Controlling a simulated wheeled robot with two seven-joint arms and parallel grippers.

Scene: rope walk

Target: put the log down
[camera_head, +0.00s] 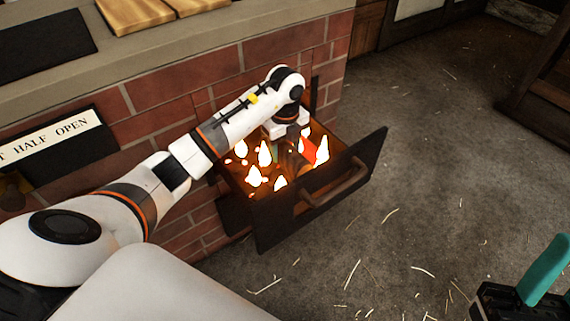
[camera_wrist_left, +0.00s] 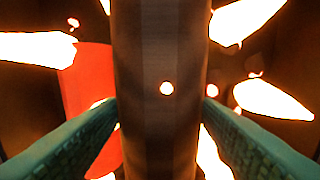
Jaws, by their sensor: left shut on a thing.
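The log (camera_wrist_left: 158,60) is a dark brown round bar that runs up the middle of the left wrist view. My left gripper (camera_wrist_left: 160,112) has its teal fingers on both sides of it and is shut on it. In the head view my left gripper (camera_head: 290,148) points down into an open fire drawer (camera_head: 265,225) with glowing flames inside. The log is mostly hidden there by the gripper and the flames. I cannot tell whether the log touches the drawer floor. A teal finger of my right gripper (camera_head: 540,272) shows at the lower right, apart from everything.
Several flames (camera_head: 265,153) stand around my left gripper. A red piece (camera_head: 309,150) lies close beside it. The drawer front has a bar handle (camera_head: 338,186). The straw-strewn floor (camera_head: 430,170) at right is open.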

